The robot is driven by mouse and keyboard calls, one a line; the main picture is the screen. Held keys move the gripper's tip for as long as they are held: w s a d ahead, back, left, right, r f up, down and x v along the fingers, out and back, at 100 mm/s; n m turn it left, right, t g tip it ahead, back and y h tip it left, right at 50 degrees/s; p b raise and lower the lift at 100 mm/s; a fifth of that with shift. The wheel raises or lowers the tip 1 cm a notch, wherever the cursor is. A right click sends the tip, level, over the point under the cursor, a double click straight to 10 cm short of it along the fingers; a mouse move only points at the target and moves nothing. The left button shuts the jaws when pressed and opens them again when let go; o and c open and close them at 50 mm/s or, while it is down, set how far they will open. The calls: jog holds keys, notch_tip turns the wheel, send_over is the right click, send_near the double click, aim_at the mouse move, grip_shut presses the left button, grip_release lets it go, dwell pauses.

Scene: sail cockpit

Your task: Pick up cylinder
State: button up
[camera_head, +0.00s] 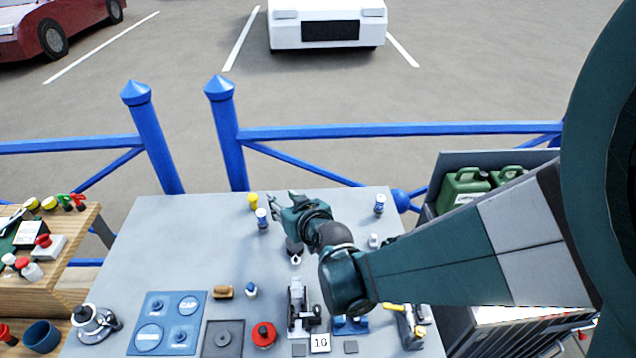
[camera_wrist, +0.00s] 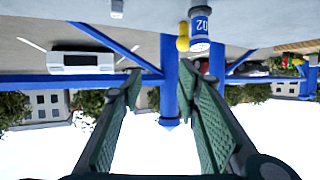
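A small blue and white cylinder (camera_head: 262,220) stands upright on the grey table, near its far side. It also shows at the top of the wrist view (camera_wrist: 200,28), upside down, with digits on its blue band. My gripper (camera_head: 281,203) is just to the right of it in the head view, its fingers spread and nothing between them. In the wrist view my gripper (camera_wrist: 162,75) is open, with the cylinder above and right of the fingertips. A second similar blue and white cylinder (camera_head: 379,205) stands farther right; I cannot tell which one the task names.
A yellow knobbed piece (camera_head: 253,201) stands close behind the nearer cylinder. Blue plates (camera_head: 167,322), a red round piece (camera_head: 263,335) and small fixtures fill the table's front. A blue railing (camera_head: 400,130) runs behind. The table's left middle (camera_head: 180,240) is clear.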

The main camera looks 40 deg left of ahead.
jog(key=n, duration=0.1)
send_over(263, 221)
jog(key=d, duration=0.2)
jog(key=shift+s+a+r+g, duration=0.2)
jog(key=shift+s+r+g, duration=0.15)
jog(key=shift+s, duration=0.1)
jog(key=shift+w+f+b, duration=0.2)
jog(key=shift+f+b, duration=0.9)
jog(key=shift+f, duration=0.7)
